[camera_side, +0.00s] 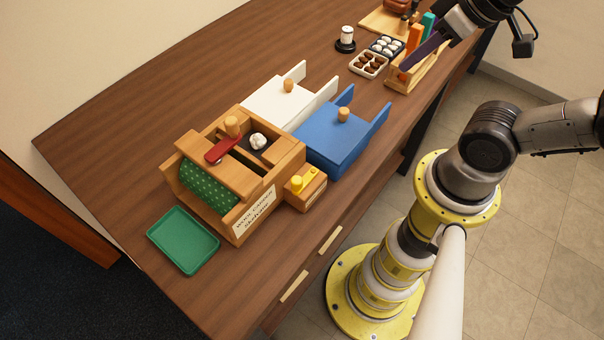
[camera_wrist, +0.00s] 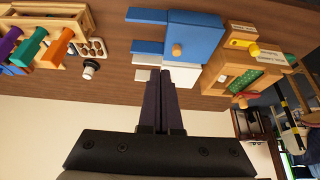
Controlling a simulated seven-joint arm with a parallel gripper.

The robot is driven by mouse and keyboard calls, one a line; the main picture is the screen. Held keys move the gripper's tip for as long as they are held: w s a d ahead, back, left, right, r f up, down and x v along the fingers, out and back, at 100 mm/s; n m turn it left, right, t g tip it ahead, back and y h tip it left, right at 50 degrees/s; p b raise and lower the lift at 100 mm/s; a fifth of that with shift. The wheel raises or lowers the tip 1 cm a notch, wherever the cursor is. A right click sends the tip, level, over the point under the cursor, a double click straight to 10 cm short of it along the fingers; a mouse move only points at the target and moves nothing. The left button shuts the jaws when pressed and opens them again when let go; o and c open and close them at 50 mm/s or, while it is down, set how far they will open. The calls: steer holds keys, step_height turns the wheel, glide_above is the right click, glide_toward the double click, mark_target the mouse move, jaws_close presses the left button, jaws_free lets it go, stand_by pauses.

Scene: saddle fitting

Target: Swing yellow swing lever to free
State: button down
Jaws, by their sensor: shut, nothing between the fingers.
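The yellow swing lever (camera_side: 296,183) sits on a small wooden block at the front right side of the wooden wool carder box (camera_side: 268,207). In the wrist view the lever (camera_wrist: 241,43) is a small yellow bar with a yellow knob beside it. Its exact angle is too small to tell. My gripper (camera_side: 406,67) is at the upper right in the side view, well away from the lever, above the tool rack. In the wrist view my gripper (camera_wrist: 166,73) has its dark fingers together and holds nothing.
A white drawer (camera_side: 280,103) and a blue drawer (camera_side: 330,138) stand behind the carder. A red lever (camera_side: 222,150) is on its top. A green tray (camera_side: 183,240) lies in front. A wooden rack (camera_side: 430,70) with coloured handles stands near my gripper.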

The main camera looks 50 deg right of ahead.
stand_by(0.3)
steer(key=c, duration=1.1)
jaws_free()
steer(key=shift+c, duration=0.2)
steer(key=shift+o, duration=1.1)
steer(key=shift+r+m, duration=0.25)
steer(key=shift+m, duration=0.35)
steer(key=shift+o, duration=1)
steer(key=shift+w+a+r+m+g+y, duration=0.2)
steer(key=shift+w+a+r+m, duration=0.1)
steer(key=shift+w+a+r, duration=0.25)
steer(key=shift+w+a+r+m+g+y, duration=0.1)
steer(key=shift+w+a+r+m+g, duration=0.15)
steer(key=shift+w+r, duration=0.35)
steer(key=n+g, duration=0.4)
steer(key=g, duration=0.1)
glide_above(296, 179)
step_height(296, 179, down, 3)
step_height(296, 179, down, 14)
steer(key=shift+r, duration=0.1)
steer(key=shift+c, duration=0.2)
